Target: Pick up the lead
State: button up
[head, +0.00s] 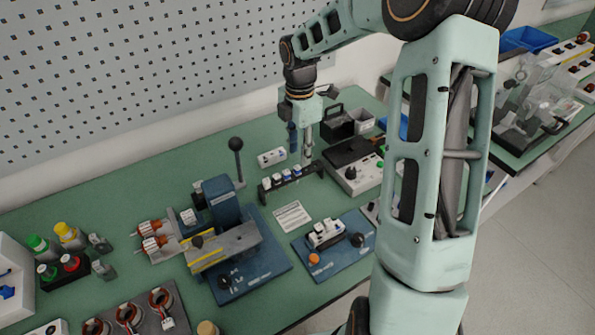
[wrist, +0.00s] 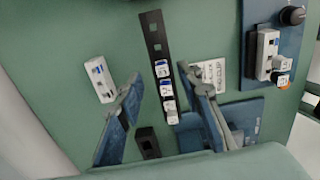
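My gripper (wrist: 161,78) is open in the wrist view, its two blue fingers apart with nothing held between them. In the head view my gripper (head: 307,157) points down over the bench, close to a black rack (head: 272,187). The rack also shows between and beyond the fingers in the wrist view (wrist: 154,36), bearing several small white-and-blue pieces (wrist: 163,69). No cable-like lead is clearly visible; I cannot tell which piece is the lead. A separate white-and-blue block (wrist: 99,79) lies left of the rack, beside the left finger.
A blue fixture with a lever (head: 236,145) stands left of the rack. A white card (head: 292,217) and a blue plate with a white block (head: 334,247) lie in front. A black-topped instrument (head: 351,160) stands right of my gripper. The pegboard wall (head: 130,65) rises behind.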

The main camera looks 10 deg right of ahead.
aim_at(299, 166)
notch_tip(299, 166, down, 5)
jog(key=shift+s+a+f, duration=0.1)
jog(key=shift+f, duration=0.1)
grip_shut()
dwell(0.3)
